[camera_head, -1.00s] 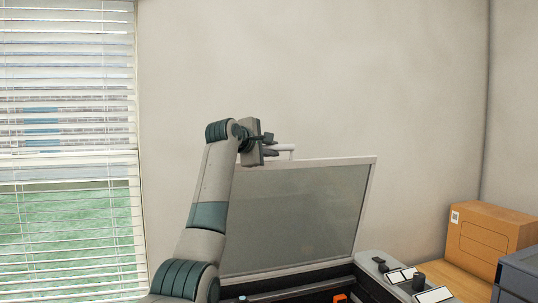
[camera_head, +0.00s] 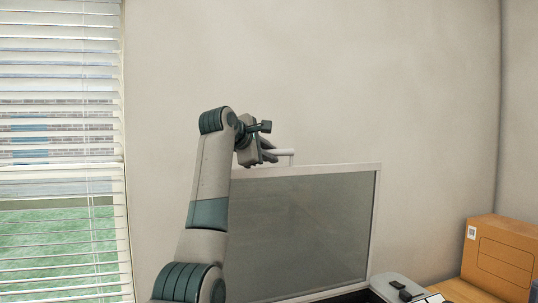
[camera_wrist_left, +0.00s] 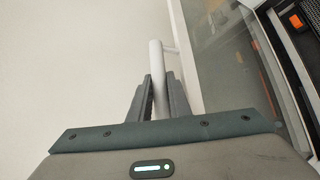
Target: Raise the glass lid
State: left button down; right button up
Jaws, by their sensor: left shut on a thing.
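The glass lid (camera_head: 310,225) stands steeply raised in the head view, a grey pane in a pale frame. It also shows at the right of the left wrist view (camera_wrist_left: 213,50). A white bar handle (camera_head: 281,152) runs along its top edge. My left gripper (camera_head: 268,155) is at the handle's left end. In the left wrist view, its two fingers (camera_wrist_left: 159,95) are shut on the handle (camera_wrist_left: 156,60). The lid's lower edge and hinge are mostly out of view in the head view. My right gripper is not in view.
A cardboard box (camera_head: 500,255) sits on a wooden surface (camera_head: 462,291) at the right. A control panel (camera_head: 400,287) lies right of the lid. A window with blinds (camera_head: 60,150) is at the left. The wall (camera_head: 420,100) behind is bare.

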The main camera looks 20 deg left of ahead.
pick_arm(q)
jog(key=c, duration=1.6)
grip_release()
jog(key=shift+f, duration=0.15)
jog(key=shift+c, duration=0.2)
jog(key=shift+s+b, duration=0.45)
jog(key=b+v, duration=0.7)
jog(key=v, duration=0.9)
jog(key=shift+s+r+b, duration=0.2)
jog(key=shift+r+b, duration=0.1)
jog(key=shift+a, duration=0.1)
